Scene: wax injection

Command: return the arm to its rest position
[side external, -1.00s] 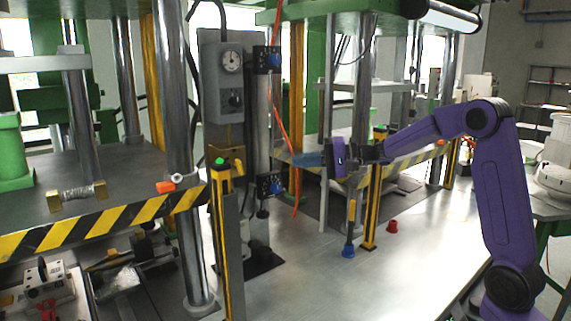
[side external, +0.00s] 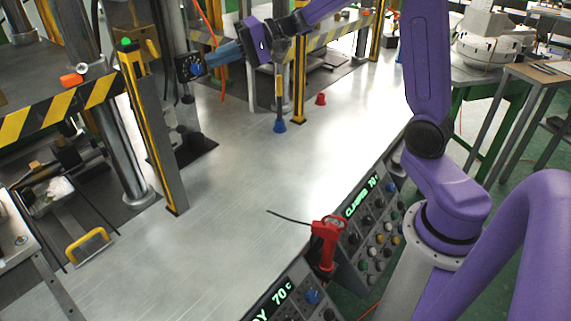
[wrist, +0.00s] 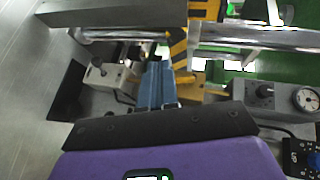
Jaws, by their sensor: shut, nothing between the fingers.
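My arm is purple, and its upper links and base fill the right of the side external view. My gripper (side external: 214,58) is near the top of that view, raised above the metal table. Its blue fingers point left, towards the grey column with the blue knob. In the wrist view the blue fingers (wrist: 157,70) lie together, shut, with nothing seen between them. The rest position itself is not marked in any view.
A thin post with a blue foot (side external: 280,126) stands beneath my gripper, near a red cap (side external: 320,98). A yellow post with green button (side external: 125,43) stands left. A red hand tool (side external: 326,242) rests by the control panels. The table's middle is clear.

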